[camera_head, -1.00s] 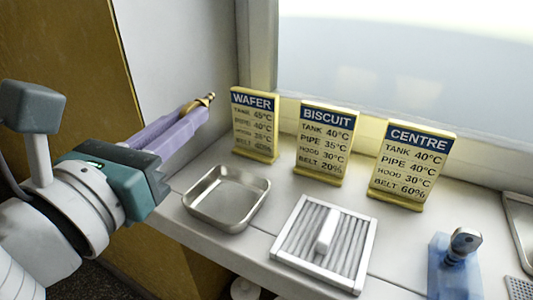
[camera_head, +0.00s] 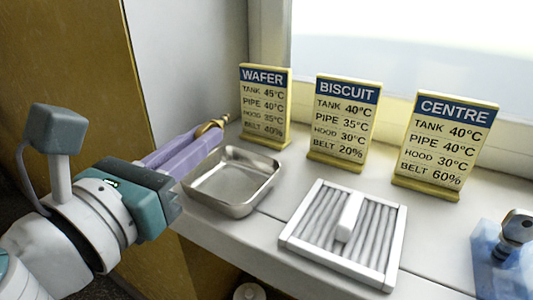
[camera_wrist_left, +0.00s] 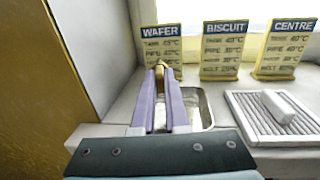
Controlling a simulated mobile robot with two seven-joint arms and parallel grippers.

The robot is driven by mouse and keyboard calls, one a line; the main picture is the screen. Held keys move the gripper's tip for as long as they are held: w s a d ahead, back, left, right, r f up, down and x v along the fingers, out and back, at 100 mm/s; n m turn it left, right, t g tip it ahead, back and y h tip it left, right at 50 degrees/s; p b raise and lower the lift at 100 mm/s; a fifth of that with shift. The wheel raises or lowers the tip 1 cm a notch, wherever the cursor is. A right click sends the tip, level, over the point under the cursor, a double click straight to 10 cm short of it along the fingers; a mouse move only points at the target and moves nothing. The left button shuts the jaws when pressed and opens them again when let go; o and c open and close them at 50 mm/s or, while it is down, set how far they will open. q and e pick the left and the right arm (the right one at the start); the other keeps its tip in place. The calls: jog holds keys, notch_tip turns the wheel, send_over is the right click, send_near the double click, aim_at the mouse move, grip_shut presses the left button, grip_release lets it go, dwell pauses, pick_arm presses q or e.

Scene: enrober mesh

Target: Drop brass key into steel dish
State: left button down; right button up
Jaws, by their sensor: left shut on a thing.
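The brass key (camera_head: 208,127) is held between the purple fingertips of my left gripper (camera_head: 212,136). It also shows at the fingertips in the left wrist view (camera_wrist_left: 160,70), mostly hidden by the fingers. The steel dish (camera_head: 263,185) is a shallow open tray on the white ledge, and its visible inside is empty. In the head view the fingers are just left of and behind the dish's left rim. In the left wrist view the fingers cover the left part of the dish (camera_wrist_left: 207,108). My right gripper is not in view.
Three yellow-edged signs, WAFER (camera_head: 265,105), BISCUIT (camera_head: 343,122) and CENTRE (camera_head: 443,146), stand behind the dish. A white ribbed panel with a handle (camera_head: 345,232) lies to its right. A blue block with a metal knob (camera_head: 505,258) is at far right. A brown panel (camera_head: 75,70) rises at left.

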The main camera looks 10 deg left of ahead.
pick_arm(q)
jog(key=c, duration=0.8)
grip_release()
jog(key=shift+c, duration=0.2)
jog(key=b+v, duration=0.2)
jog(key=v, duration=0.8)
jog(key=shift+b, duration=0.4)
